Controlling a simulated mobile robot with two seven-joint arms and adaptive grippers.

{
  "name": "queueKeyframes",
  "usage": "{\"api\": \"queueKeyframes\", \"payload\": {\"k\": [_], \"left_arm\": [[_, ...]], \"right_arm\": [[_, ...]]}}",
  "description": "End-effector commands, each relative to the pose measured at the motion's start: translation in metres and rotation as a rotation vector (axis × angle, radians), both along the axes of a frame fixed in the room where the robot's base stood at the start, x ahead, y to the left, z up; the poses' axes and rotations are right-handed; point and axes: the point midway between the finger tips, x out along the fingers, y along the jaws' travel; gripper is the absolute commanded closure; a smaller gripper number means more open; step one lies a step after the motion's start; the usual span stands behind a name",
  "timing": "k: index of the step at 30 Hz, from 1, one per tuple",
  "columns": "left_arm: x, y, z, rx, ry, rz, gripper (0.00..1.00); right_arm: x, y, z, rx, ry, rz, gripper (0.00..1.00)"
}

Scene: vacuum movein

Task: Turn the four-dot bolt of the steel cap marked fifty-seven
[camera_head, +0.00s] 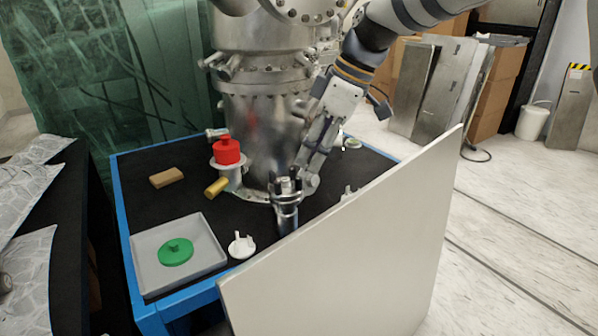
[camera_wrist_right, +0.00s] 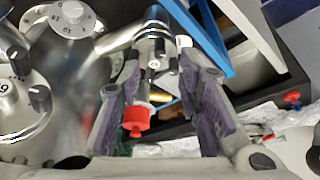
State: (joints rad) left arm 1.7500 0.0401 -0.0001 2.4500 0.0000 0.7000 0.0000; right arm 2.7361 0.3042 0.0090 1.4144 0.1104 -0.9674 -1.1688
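My right gripper (camera_head: 287,180) comes down from the upper right, beside the steel vessel (camera_head: 257,130). In the right wrist view its purple-padded fingers (camera_wrist_right: 163,115) stand wide apart and look empty. A steel post-like part (camera_head: 286,215) stands just below the fingertips in the head view; a steel part also shows beyond the fingers in the wrist view (camera_wrist_right: 155,45). I cannot tell whether they touch. Steel caps with knobs (camera_wrist_right: 40,98) and a numbered dial (camera_wrist_right: 72,18) show at the left of the wrist view. I cannot make out a fifty-seven or a four-dot bolt. My left gripper is not in view.
A blue-edged black table holds a grey tray (camera_head: 150,270) with a green disc (camera_head: 176,252), a white part (camera_head: 242,246), a red cap (camera_head: 227,150), a yellow cylinder (camera_head: 216,187) and a brown block (camera_head: 166,177). A large white panel (camera_head: 350,250) blocks the front right.

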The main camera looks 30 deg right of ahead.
Motion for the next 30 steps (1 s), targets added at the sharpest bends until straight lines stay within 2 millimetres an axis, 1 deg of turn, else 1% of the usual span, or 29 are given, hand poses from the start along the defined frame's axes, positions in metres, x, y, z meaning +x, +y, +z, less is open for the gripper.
{"api": "queueKeyframes", "payload": {"k": [1,3,6,10,17,18,20,21,22,30], "left_arm": [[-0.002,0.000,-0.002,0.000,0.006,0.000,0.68],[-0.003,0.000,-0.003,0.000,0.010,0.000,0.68],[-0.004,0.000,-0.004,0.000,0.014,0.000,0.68],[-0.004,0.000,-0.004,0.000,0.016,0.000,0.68],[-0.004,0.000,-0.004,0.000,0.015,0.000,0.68],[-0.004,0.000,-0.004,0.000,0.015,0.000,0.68],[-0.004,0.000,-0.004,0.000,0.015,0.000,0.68],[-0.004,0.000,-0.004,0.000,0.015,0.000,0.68],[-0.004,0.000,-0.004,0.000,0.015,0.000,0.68],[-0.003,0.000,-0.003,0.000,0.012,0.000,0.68]], "right_arm": [[0.002,0.004,-0.014,-0.002,0.008,0.001,0.68],[0.006,0.008,-0.028,-0.001,0.007,0.000,0.68],[0.010,0.013,-0.042,-0.002,0.003,-0.001,0.68],[0.012,0.017,-0.050,-0.001,0.001,-0.001,0.68],[0.013,0.017,-0.051,-0.001,-0.001,-0.003,0.68],[0.013,0.017,-0.051,-0.001,-0.001,-0.003,0.72],[0.013,0.017,-0.050,-0.001,-0.001,-0.003,0.86],[0.013,0.017,-0.050,-0.001,-0.001,-0.003,0.95],[0.013,0.017,-0.050,-0.001,-0.001,-0.003,1.00],[0.012,0.017,-0.050,-0.001,-0.001,-0.009,1.00]]}}
